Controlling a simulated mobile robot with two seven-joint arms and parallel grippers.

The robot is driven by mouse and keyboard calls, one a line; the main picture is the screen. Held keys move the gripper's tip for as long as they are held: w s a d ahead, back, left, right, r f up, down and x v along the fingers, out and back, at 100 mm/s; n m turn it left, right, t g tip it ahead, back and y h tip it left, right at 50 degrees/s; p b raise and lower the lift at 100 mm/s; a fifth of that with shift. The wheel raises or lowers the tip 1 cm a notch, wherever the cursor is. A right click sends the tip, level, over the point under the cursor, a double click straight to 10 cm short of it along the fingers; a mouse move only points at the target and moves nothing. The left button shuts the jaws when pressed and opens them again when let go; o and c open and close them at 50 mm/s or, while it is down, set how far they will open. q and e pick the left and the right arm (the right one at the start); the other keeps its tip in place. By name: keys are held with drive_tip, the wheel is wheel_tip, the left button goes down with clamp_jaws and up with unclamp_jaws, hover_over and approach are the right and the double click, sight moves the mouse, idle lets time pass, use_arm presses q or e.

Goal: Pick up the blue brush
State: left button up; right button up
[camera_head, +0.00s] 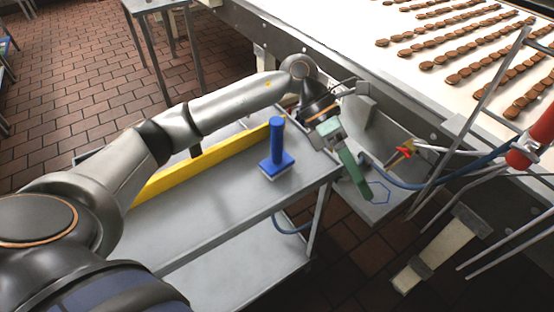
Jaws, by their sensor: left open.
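The blue brush (276,148) stands upright on the top shelf of a grey metal cart (225,200), near its right end. Its handle points up and its bristle block rests on the shelf. My left arm reaches in from the left, over the far side of the cart. My left gripper (352,168), with a long green part pointing down, is to the right of the brush, by the cart's right end. It is open and apart from the brush. Its fingers are seen edge-on, so the gap between them is hard to make out. My right gripper is not in view.
A yellow bar (180,176) runs along the cart's far side. A conveyor (350,38) with rows of brown biscuits lies behind. Blue hoses, metal rails and a red fitting (533,140) are at the right. The cart shelf left of the brush is clear.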

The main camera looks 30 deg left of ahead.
use_arm(q)
drive_tip(key=w+a+r+t+y, duration=0.25)
drive_tip(key=a+y, duration=0.25)
drive_tip(key=a, duration=0.6)
wheel_tip(320, 180, up, 3)
drive_tip(key=y+b, duration=0.1)
drive_tip(key=y, duration=0.4)
hover_over(273, 122)
drive_tip(key=shift+s+d+r, duration=0.1)
drive_tip(key=shift+d+r, duration=0.05)
wheel_tip(273, 122, down, 6)
drive_tip(key=shift+f, duration=0.1)
drive_tip(key=f, duration=0.2)
drive_tip(key=w+f, duration=0.1)
drive_tip(key=f, duration=0.1)
drive_tip(key=shift+f, duration=0.9)
clamp_jaws()
